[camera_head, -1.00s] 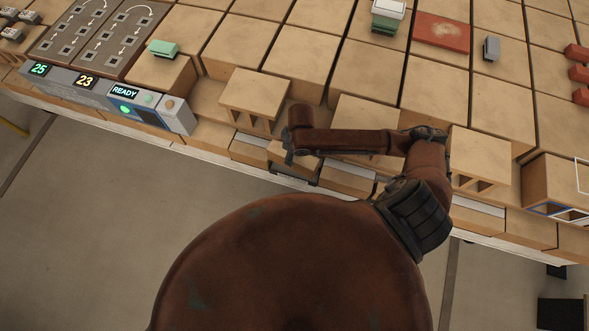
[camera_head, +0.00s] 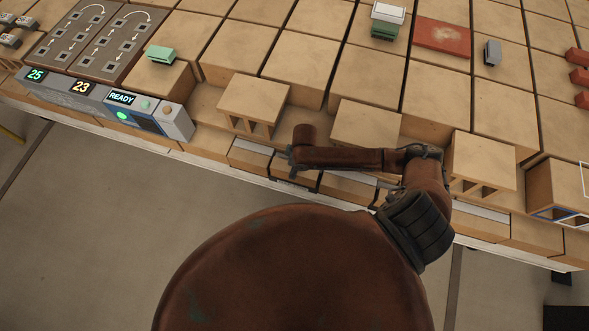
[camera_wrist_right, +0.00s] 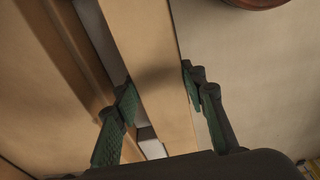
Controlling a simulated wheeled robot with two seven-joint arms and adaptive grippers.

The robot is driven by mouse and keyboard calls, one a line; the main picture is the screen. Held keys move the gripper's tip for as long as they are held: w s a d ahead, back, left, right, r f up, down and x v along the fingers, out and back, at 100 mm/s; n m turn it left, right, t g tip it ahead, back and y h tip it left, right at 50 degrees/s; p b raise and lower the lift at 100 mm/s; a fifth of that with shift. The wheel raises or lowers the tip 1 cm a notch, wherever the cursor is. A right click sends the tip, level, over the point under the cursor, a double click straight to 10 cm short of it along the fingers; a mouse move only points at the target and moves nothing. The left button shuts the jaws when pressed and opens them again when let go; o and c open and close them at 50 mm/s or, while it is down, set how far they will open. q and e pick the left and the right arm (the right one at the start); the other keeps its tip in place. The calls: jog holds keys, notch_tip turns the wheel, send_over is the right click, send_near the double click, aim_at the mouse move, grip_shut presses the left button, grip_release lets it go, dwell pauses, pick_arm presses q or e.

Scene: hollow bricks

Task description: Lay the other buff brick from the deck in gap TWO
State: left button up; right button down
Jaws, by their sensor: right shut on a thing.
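My right gripper (camera_wrist_right: 160,88) is shut on a long buff brick (camera_wrist_right: 148,40), with green pads against its two sides. In the head view, my right wrist hides part of this gripper. The held brick (camera_head: 292,172) seems to show below the wrist at the front edge of the wall, between dark fingers. Hollow bricks stand on the ledge behind: a left one (camera_head: 253,98), a middle one (camera_head: 366,122) and a right one (camera_head: 484,158), with spaces between. I cannot read which space is gap TWO. Contact under the held brick is hidden. My left gripper is not in view.
A console (camera_head: 150,112) showing 25, 23 and READY stands at the left front. A dark board with arrows (camera_head: 95,40) lies behind it. A green block (camera_head: 160,54), a red slab (camera_head: 441,36) and a grey block (camera_head: 492,53) lie on the blocks behind. Floor is open in front.

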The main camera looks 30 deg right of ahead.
jog(key=shift+f, duration=0.15)
jog(key=shift+f, duration=0.15)
jog(key=c, duration=1.2)
grip_release()
jog(key=r, duration=0.4)
jog(key=r+p, duration=0.1)
jog(key=r, duration=0.3)
jog(key=s+d+r+p, duration=0.1)
jog(key=r, duration=0.3)
jog(key=shift+s+r, duration=0.1)
